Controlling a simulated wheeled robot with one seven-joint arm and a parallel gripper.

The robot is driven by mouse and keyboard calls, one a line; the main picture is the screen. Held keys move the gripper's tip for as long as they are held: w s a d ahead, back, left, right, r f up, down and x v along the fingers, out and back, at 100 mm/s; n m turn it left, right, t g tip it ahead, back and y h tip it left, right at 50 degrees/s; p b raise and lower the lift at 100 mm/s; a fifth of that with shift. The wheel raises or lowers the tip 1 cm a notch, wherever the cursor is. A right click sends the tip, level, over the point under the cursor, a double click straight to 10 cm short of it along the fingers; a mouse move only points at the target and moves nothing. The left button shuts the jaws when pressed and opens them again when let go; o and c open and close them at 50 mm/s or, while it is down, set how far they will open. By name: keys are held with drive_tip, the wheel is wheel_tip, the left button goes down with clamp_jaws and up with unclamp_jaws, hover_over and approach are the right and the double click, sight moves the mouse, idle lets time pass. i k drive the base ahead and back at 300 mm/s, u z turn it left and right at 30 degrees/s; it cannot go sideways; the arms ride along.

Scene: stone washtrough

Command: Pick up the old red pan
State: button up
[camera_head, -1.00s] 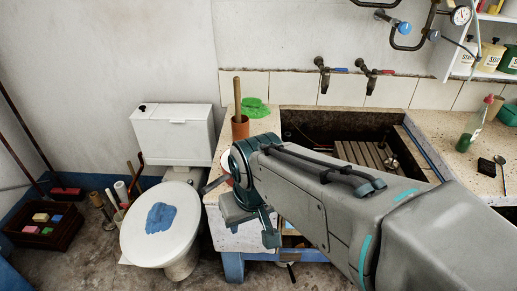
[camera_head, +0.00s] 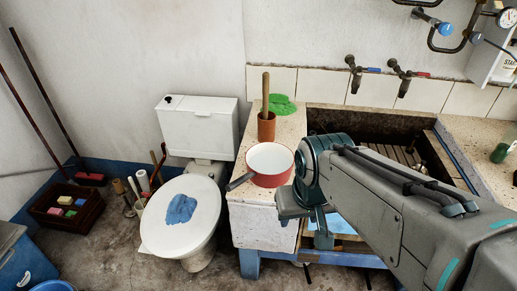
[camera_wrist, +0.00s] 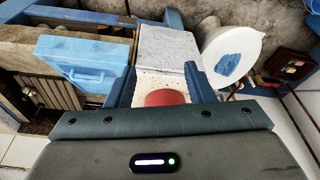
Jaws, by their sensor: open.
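The old red pan (camera_head: 271,178) stands upright on the counter's left end, with a pale inside and a dark handle pointing to the lower left. My gripper (camera_head: 306,219) is just right of the pan in the head view, pointing down past the counter's front; I see no contact. In the wrist view my gripper (camera_wrist: 160,82) has its two blue fingers apart with nothing held. Part of the red pan (camera_wrist: 165,98) shows between them there, the rest hidden by the gripper body.
A terracotta pot (camera_head: 267,127) with a wooden stick stands close behind the pan, near a green cloth (camera_head: 281,105). The sink (camera_head: 385,124) lies to the right. The toilet (camera_head: 182,215) is left of the counter. A blue case (camera_wrist: 80,62) shows in the wrist view.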

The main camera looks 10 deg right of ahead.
sight(269, 165)
drive_tip(key=z, duration=2.7)
drive_tip(key=k, duration=1.6)
drive_tip(key=u, duration=2.15)
drive_tip(key=i, duration=0.5)
drive_tip(key=z, duration=0.1)
